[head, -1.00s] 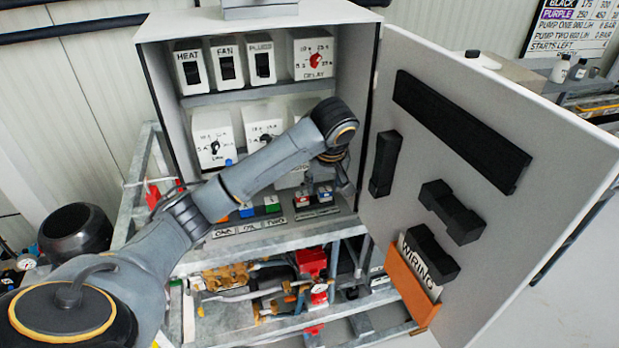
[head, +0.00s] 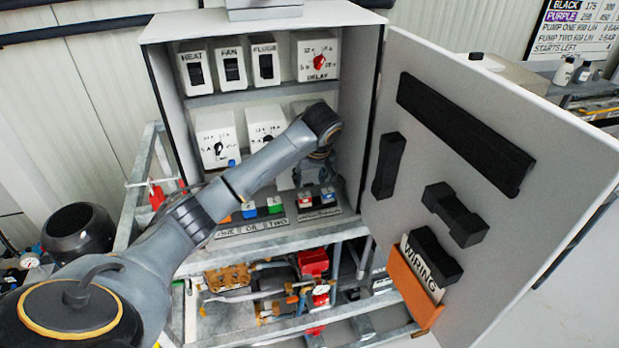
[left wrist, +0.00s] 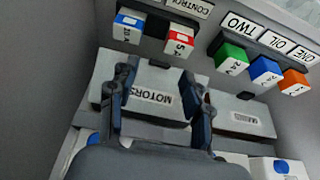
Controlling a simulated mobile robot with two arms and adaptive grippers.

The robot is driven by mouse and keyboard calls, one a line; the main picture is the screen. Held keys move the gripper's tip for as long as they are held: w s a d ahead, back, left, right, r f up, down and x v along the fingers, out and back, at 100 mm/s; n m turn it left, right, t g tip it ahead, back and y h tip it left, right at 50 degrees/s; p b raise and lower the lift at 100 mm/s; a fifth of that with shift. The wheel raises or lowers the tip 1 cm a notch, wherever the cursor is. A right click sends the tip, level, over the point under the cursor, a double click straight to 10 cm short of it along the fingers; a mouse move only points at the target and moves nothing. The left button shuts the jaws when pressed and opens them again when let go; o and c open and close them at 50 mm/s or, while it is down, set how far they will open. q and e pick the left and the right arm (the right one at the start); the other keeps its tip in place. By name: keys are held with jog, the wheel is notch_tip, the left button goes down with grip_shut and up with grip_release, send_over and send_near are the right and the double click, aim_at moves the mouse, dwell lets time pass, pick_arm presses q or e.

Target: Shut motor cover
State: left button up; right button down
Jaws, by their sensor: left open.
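The motor cover (left wrist: 150,97) is a pale grey plate labelled MOTORS, upside down in the left wrist view. In the head view my left arm hides most of it inside the open cabinet. My left gripper (left wrist: 158,86) is open and empty, with its two dark fingers apart across the labelled plate. I cannot tell whether the fingers touch it, or how far the cover is open. In the head view the left gripper (head: 320,165) is partly hidden under its wrist, at the cabinet's lower right. My right gripper is not in view.
A second labelled plate (left wrist: 240,117) lies beside the motor cover. Coloured blocks, including a green one (left wrist: 231,58) and a red one (left wrist: 180,40), line the ledge. The cabinet door (head: 480,130) stands wide open on the right. HEAT, FAN and PLUGS switches (head: 230,66) sit above.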

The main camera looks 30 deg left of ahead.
pick_arm(q)
jog(key=shift+x, duration=1.1)
grip_shut()
